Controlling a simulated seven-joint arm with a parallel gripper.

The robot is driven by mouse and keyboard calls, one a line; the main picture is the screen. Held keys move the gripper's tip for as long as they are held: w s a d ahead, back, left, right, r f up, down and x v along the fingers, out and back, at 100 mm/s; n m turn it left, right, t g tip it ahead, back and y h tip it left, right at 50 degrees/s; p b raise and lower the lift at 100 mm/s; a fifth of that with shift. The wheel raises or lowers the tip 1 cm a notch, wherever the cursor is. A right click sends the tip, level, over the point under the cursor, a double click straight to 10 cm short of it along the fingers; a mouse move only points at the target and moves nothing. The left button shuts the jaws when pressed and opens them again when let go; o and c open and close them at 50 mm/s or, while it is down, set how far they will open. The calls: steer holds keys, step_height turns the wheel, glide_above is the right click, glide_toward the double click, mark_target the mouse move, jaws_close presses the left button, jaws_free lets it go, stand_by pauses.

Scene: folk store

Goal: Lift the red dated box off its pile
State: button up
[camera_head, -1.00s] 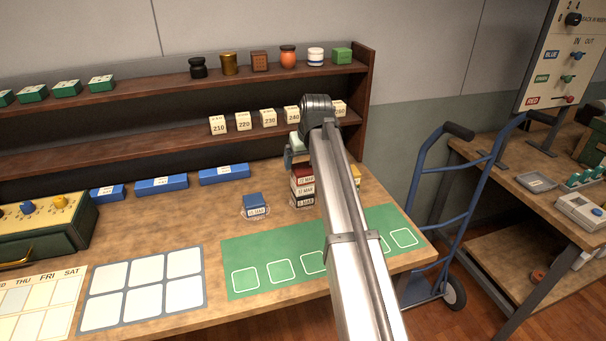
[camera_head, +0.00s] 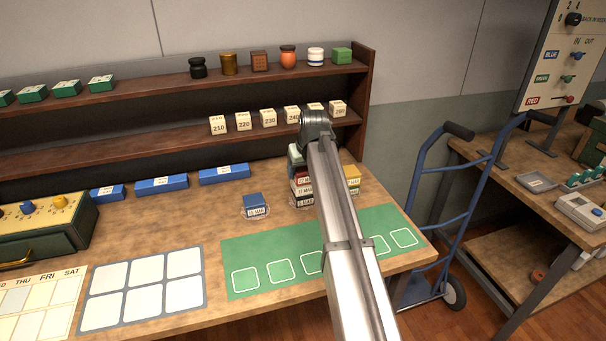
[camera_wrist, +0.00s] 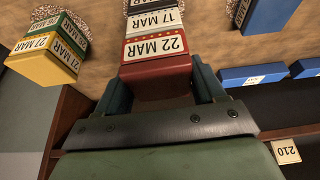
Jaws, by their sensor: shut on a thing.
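The red box (camera_wrist: 155,68) has a white "22 MAR" label and sits at the top of a pile. A box labelled "17 MAR" (camera_wrist: 154,21) is directly under it, and no clear gap shows between them. My gripper (camera_wrist: 162,80) is shut on the red box, with one finger at each side. In the head view the pile stands at the back of the bench, and the red box (camera_head: 305,181) shows only partly beside my arm, which hides its right side. My gripper (camera_head: 296,159) is above the pile there.
A yellow-and-green pile, with a yellow "27 MAR" box (camera_wrist: 42,60), stands beside the red box's pile. A blue box (camera_head: 254,203) stands alone to the left. Shelves (camera_head: 180,150) rise behind. The green mat (camera_head: 250,260) in front has clear outlined squares.

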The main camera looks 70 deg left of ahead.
steer(key=c, duration=0.5)
